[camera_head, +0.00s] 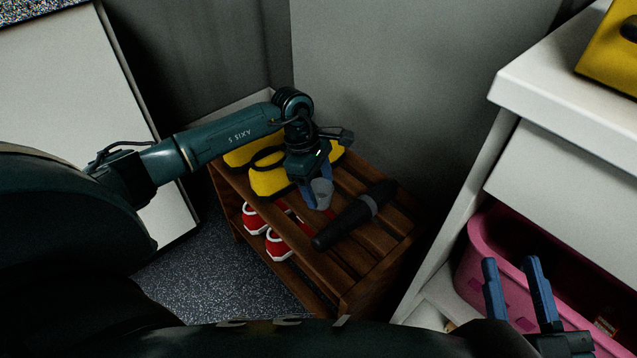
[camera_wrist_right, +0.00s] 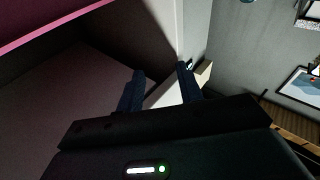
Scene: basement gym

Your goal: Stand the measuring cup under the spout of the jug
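A small clear grey measuring cup (camera_head: 322,193) stands at the slatted wooden rack's top, in the head view. My left gripper (camera_head: 316,190) points down at it, with blue fingers close around it. Whether they press on the cup is hidden. My right gripper (camera_head: 511,262) is open and empty in front of the white cabinet; its blue fingers also show apart in the right wrist view (camera_wrist_right: 161,72). A yellow object with a black part (camera_head: 608,55), cut off by the frame, stands on the cabinet top; I cannot tell if it is the jug.
The wooden rack (camera_head: 365,262) also holds a black and grey cylinder (camera_head: 352,217), yellow items (camera_head: 268,181) and red-and-white shoes (camera_head: 279,246) below. A pink bin (camera_head: 478,240) sits under the white cabinet top (camera_head: 545,82), whose front part is clear.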

